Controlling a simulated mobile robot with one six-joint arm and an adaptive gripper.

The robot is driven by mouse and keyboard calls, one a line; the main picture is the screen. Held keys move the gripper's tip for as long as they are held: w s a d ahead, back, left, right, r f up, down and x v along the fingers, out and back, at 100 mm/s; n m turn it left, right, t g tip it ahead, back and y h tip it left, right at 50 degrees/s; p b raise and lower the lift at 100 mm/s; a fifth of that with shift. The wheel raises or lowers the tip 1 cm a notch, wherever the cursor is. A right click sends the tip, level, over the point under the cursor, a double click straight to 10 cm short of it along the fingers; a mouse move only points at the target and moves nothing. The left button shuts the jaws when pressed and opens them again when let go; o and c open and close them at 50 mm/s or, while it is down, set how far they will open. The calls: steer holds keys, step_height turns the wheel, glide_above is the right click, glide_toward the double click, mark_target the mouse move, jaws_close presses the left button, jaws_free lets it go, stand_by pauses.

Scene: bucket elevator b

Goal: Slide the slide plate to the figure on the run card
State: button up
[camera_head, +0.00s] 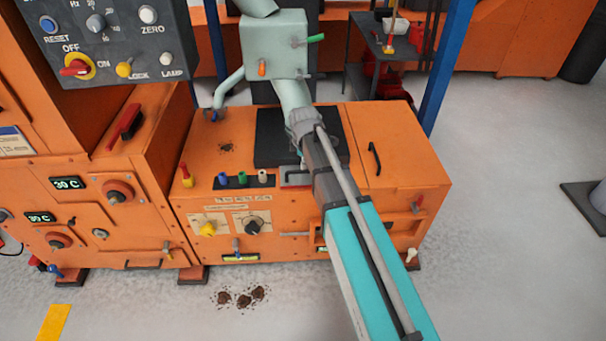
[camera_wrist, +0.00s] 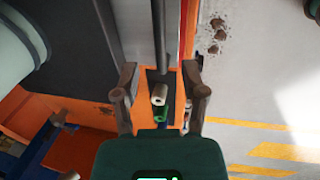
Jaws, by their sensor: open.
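In the wrist view my gripper (camera_wrist: 160,70) is open, its two dark fingers apart with nothing held between them. A white peg (camera_wrist: 159,94) and a green peg (camera_wrist: 162,113) show beyond and between the fingers, over an orange surface. In the head view I cannot make out the fingers. I cannot tell surely which part is the slide plate. A grey bar (camera_head: 295,233) sticks out at the orange machine's front, and part of that front is hidden. A white and blue card (camera_head: 15,141) is at the left edge; its writing is too small to read.
The orange machine (camera_head: 400,160) carries blue, green and white pegs (camera_head: 263,178), a yellow knob (camera_head: 207,229) and a black dial (camera_head: 253,226). A pale green housing (camera_head: 275,45) rises behind. A grey control panel (camera_head: 120,40) hangs upper left.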

mark_target(303, 171)
steer(key=shift+w+f+b, duration=0.2)
steer(key=shift+f+b, duration=0.65)
steer(key=shift+f, duration=0.1)
steer(key=shift+w+f+b, duration=0.15)
steer(key=shift+f+b, duration=0.75)
steer(key=shift+f, duration=0.05)
steer(key=shift+w+f+b, duration=0.2)
steer(key=shift+f+b, duration=0.65)
steer(key=shift+f, duration=0.1)
steer(key=shift+c, duration=0.2)
jaws_close()
